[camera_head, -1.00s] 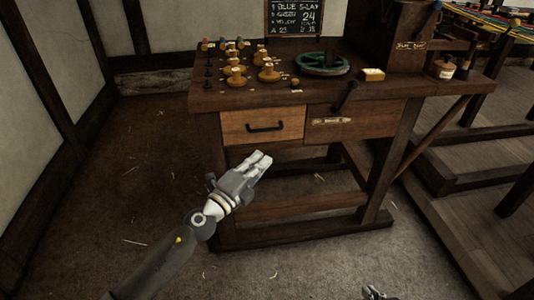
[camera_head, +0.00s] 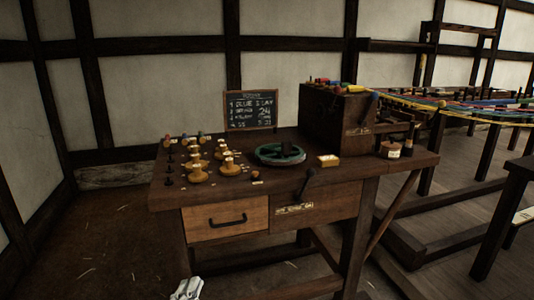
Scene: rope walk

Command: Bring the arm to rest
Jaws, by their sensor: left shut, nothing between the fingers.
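My left gripper (camera_head: 187,289) shows only at the bottom edge of the head view, in front of the workbench and below its drawer. Its pale fingers are together with nothing between them. The rest of my left arm is below the frame. My right gripper is not in view. The wooden workbench (camera_head: 330,190) stands ahead, and its light drawer (camera_head: 226,218) with a black handle is closed. The gripper appears apart from the bench.
A chalkboard (camera_head: 250,110) stands behind. Colored ropes (camera_head: 440,104) stretch at right. Floor at left (camera_head: 100,245) is clear.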

